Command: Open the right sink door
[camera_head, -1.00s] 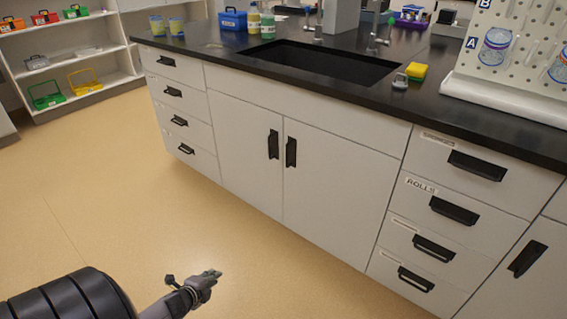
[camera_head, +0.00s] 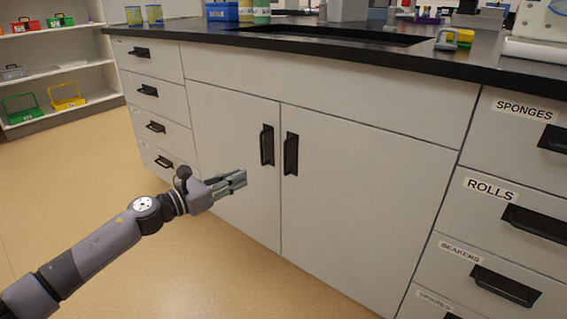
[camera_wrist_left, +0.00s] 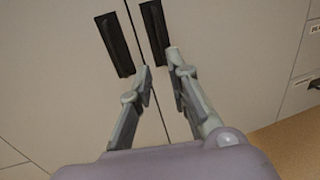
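The right sink door (camera_head: 365,205) is a white cabinet panel under the sink, shut, with a black vertical handle (camera_head: 291,154) near its left edge. The left sink door (camera_head: 235,150) is also shut, with its own black handle (camera_head: 267,145). My left gripper (camera_head: 240,180) is in front of the left door, a little below and left of both handles. In the left wrist view, its two fingers (camera_wrist_left: 161,75) are apart with nothing between them, and the right door's handle (camera_wrist_left: 155,30) is just beyond them. My right gripper is out of view.
Labelled drawers (camera_head: 490,220) stand right of the doors, and more drawers (camera_head: 150,100) stand at the left. The black countertop (camera_head: 470,65) overhangs above. The tan floor (camera_head: 80,180) in front is clear.

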